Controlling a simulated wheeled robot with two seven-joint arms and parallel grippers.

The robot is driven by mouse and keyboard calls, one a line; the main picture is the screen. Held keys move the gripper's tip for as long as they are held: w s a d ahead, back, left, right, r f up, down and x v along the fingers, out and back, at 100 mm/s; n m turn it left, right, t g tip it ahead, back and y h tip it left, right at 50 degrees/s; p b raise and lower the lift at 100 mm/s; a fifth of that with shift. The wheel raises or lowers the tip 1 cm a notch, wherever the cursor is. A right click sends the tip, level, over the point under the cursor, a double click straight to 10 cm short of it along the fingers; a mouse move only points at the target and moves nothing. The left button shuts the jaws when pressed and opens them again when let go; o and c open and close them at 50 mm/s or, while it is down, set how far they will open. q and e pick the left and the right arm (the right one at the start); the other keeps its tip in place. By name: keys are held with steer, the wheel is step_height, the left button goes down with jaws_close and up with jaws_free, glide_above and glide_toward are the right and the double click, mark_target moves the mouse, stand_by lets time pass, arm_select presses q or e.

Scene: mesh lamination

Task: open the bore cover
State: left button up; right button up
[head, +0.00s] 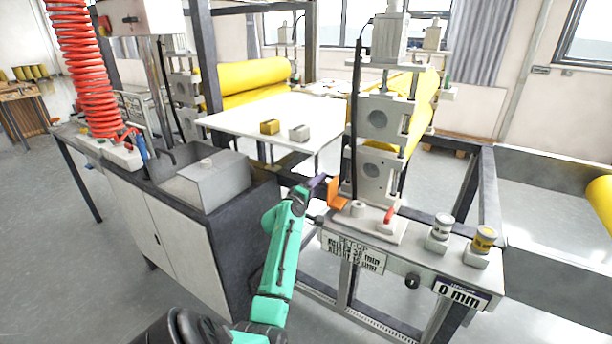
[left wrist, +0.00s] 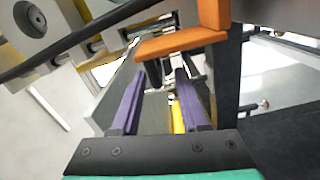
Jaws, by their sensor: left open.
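An orange plate (head: 335,193), which looks like the bore cover, stands at the left side of the roller stand, just above the front ledge. In the left wrist view the orange plate (left wrist: 180,43) lies across the picture, beyond the fingertips, with an upright orange part at its right. My left gripper (head: 319,182) is close to the left of the plate. Its purple fingers (left wrist: 160,76) are apart with nothing held between them. I cannot tell whether a fingertip touches the plate. The bore behind the plate is hidden. My right gripper is out of view.
The roller stand (head: 379,150) rises behind the plate, with a black cable down its left side. A grey cabinet (head: 165,235) stands left of my arm. A white table (head: 320,112) is behind.

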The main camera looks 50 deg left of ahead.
arm_select(q)
steer(key=b+v, duration=0.1)
steer(key=v, duration=1.1)
steer(key=shift+s+d, duration=0.15)
steer(key=shift+s, duration=0.05)
